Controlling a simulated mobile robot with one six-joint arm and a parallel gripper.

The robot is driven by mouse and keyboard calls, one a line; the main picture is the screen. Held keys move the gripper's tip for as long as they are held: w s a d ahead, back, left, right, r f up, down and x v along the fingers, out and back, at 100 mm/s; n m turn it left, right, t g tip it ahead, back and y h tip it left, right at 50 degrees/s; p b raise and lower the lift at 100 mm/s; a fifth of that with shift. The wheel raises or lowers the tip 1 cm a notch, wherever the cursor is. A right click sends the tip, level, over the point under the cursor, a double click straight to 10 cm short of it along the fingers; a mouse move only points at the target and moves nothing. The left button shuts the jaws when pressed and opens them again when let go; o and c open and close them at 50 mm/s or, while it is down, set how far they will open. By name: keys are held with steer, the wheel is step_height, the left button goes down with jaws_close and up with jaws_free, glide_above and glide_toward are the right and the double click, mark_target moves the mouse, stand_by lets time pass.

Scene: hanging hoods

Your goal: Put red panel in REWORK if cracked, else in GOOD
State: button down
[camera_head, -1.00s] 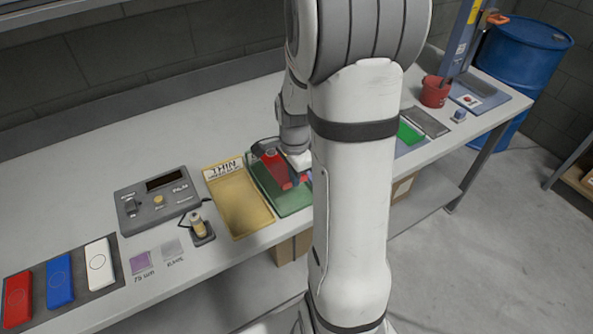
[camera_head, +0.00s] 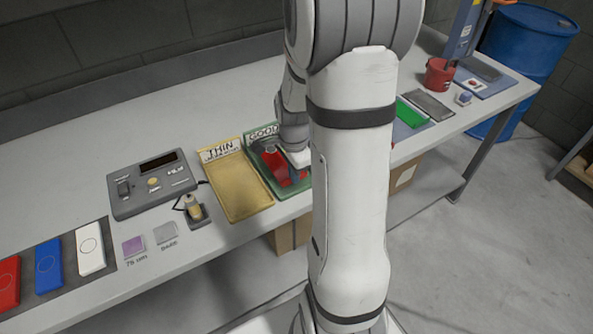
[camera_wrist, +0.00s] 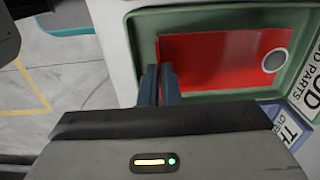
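A red panel (camera_wrist: 225,60) with a pale round mark at one end is within the green GOOD tray (camera_wrist: 200,12) in the wrist view. Its visible face shows no clear crack, but part is hidden. In the head view the red panel (camera_head: 281,174) is partly covered by my gripper and arm. My gripper (camera_wrist: 159,72) has its two fingers close together, with the panel's near-left edge running between them; it looks shut on that edge. Whether the panel rests on the tray floor is unclear. I see no tray marked REWORK.
A yellow THIN tray (camera_head: 238,190) stands left of the GOOD tray. Further left are a grey meter box (camera_head: 151,184) and a mat with another red panel (camera_head: 8,283), a blue panel (camera_head: 48,266) and a white panel (camera_head: 90,250). A red pot (camera_head: 439,76) stands at the right.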

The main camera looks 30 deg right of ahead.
steer(key=shift+f+b, duration=0.5)
steer(key=shift+f, duration=0.15)
steer(key=c, duration=1.6)
jaws_free()
steer(key=shift+r, duration=0.1)
steer(key=shift+r, duration=0.35)
step_height(320, 180, up, 7)
steer(key=shift+r, duration=0.1)
